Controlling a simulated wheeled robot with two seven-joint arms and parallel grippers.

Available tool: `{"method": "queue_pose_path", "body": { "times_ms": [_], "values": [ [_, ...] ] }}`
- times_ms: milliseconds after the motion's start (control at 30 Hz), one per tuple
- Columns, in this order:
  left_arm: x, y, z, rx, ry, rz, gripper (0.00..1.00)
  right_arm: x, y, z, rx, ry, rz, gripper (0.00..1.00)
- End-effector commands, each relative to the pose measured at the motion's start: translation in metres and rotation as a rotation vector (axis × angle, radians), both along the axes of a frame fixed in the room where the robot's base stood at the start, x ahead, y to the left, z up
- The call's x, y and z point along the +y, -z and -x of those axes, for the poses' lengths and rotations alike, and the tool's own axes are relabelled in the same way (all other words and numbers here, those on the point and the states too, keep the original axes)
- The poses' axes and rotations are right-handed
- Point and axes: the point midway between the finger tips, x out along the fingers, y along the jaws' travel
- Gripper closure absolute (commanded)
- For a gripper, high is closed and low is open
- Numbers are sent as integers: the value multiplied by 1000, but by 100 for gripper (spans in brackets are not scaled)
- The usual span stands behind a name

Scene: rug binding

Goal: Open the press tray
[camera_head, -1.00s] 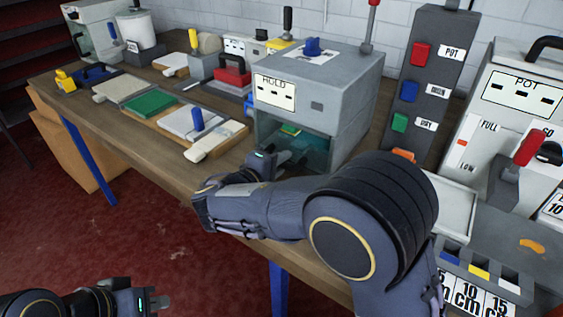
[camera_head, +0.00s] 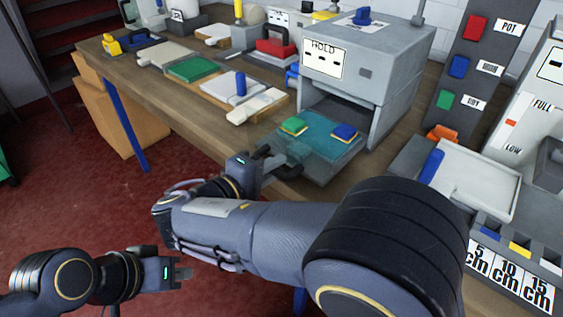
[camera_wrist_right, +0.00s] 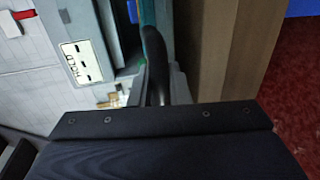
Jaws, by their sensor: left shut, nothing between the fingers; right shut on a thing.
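The grey press marked HOLD (camera_head: 400,62) stands on the bench. Its tray (camera_head: 320,148) is slid out of the front opening, with a teal see-through surface. A green pad (camera_head: 294,126) and a blue pad (camera_head: 345,132) lie on it. My right gripper (camera_head: 262,168) is at the tray's front edge, shut on the dark handle (camera_head: 283,160). My left gripper (camera_head: 184,273) is shut and empty, low over the floor and away from the bench.
A white tray (camera_head: 478,180) and a blue-handled tool (camera_head: 431,166) lie right of the press. A board with a blue peg (camera_head: 241,84) and a pale block (camera_head: 258,105) lie left. A green mat (camera_head: 192,68) is farther left. The floor in front is clear.

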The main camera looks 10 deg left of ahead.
Motion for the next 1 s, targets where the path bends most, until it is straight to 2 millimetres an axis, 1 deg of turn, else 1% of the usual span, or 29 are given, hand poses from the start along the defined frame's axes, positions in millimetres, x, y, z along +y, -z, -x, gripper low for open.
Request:
{"method": "queue_pose_path", "body": {
  "times_ms": [133,467,500,633,1000],
  "values": [
    [0,1,0,0,0,0,100,4,1,5,3,0,0,100],
    [0,1,0,0,0,0,100,4,1,6,3,0,0,100],
    [0,1,0,0,0,0,100,4,1,5,3,0,0,81],
    [0,1,0,0,0,0,100,4,1,5,2,0,0,64],
    [0,0,0,0,0,0,100,4,-1,5,1,1,0,64]
  ]
}}
